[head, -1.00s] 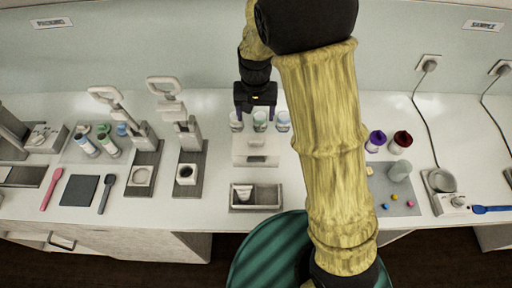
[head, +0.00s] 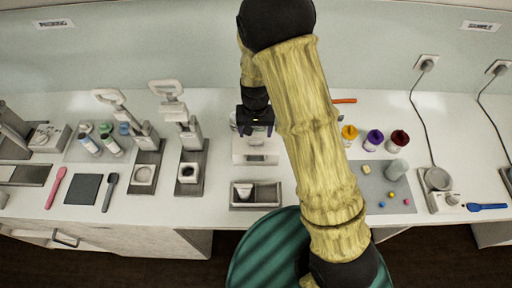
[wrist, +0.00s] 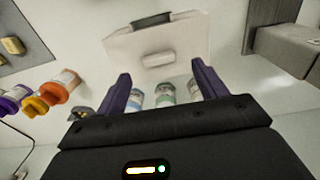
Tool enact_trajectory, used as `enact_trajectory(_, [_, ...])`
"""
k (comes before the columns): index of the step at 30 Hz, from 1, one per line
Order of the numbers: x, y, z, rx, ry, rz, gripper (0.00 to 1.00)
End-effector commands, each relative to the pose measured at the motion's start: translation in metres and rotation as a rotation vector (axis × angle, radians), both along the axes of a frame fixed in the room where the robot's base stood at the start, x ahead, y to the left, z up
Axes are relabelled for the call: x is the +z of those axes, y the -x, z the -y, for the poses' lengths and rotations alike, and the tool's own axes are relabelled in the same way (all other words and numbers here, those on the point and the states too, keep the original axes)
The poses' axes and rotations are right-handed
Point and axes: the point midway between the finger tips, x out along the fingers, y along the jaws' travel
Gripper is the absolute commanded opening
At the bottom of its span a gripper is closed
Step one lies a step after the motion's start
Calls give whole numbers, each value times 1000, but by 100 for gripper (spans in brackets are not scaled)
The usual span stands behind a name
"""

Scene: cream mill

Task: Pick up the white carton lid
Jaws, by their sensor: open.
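The white carton (head: 240,150) stands behind the small grey tray, with its pale lid and a small raised grip (head: 255,158) on the front side. In the wrist view the white lid (wrist: 185,38) shows with its grip (wrist: 158,59) just past the fingertips, roughly centred between them. My gripper (head: 256,130) is open and empty, over the back part of the carton; its two dark purple fingers also show in the wrist view (wrist: 161,76). I see no contact with the lid. The gripper hides part of the carton in the head view.
Several small jars (wrist: 165,95) stand behind the carton, close to the fingers. Two grey press stands (head: 188,188) are at left. Yellow, purple and red jars (head: 373,140) stand at right.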

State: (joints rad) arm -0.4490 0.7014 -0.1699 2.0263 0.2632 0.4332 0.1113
Motion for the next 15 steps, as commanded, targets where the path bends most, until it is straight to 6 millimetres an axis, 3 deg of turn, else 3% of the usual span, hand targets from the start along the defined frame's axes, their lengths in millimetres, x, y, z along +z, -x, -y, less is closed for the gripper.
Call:
enact_trajectory(9, [-34,3,2,-3,2,-5,71])
enact_trajectory(15, [-46,2,2,-2,0,0,71])
